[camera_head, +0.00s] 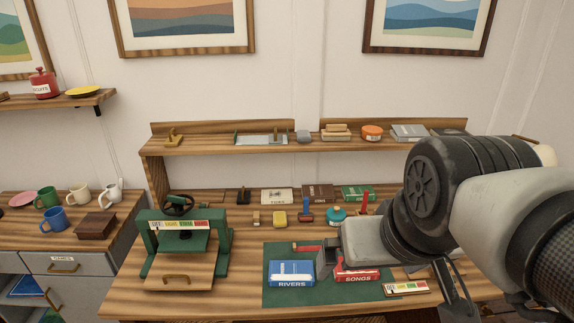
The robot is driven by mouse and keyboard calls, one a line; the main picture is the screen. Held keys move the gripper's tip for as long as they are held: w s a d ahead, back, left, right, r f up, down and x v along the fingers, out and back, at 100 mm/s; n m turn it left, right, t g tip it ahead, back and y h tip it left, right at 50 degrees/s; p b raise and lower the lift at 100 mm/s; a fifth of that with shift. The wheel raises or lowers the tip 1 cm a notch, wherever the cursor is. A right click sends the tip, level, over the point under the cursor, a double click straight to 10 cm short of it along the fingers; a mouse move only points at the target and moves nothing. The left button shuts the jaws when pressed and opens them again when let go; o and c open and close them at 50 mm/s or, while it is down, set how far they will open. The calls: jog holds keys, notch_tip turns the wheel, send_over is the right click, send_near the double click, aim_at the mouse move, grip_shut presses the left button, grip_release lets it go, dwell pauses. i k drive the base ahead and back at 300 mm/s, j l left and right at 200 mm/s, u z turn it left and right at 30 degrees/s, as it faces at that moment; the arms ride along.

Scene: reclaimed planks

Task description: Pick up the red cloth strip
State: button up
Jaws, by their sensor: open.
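A short, flat red piece (307,248), which looks like the red cloth strip, lies near the back edge of the green mat (276,297). My gripper (335,262) is low over the mat, just right of this strip and apart from it as far as I can see. Its jaws are open. The grey gripper body hides part of the mat, and the far finger is hard to make out. The red SONGS block (358,276) sits directly below and right of the gripper in the picture; the gripper partly covers it.
A blue RIVERS block (292,274) lies on the mat left of the gripper. A green press (185,240) stands at the left of the workbench.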

aim_at(307, 249)
jog(key=i+z, duration=0.1)
jog(key=i, duration=0.4)
jog(key=j+z, duration=0.15)
jog(key=z, duration=1.25)
jog(key=k+j+z, duration=0.1)
jog(key=k, duration=0.3)
jog(key=k+j, duration=0.2)
jog(key=k, duration=0.15)
jog(key=z, duration=0.05)
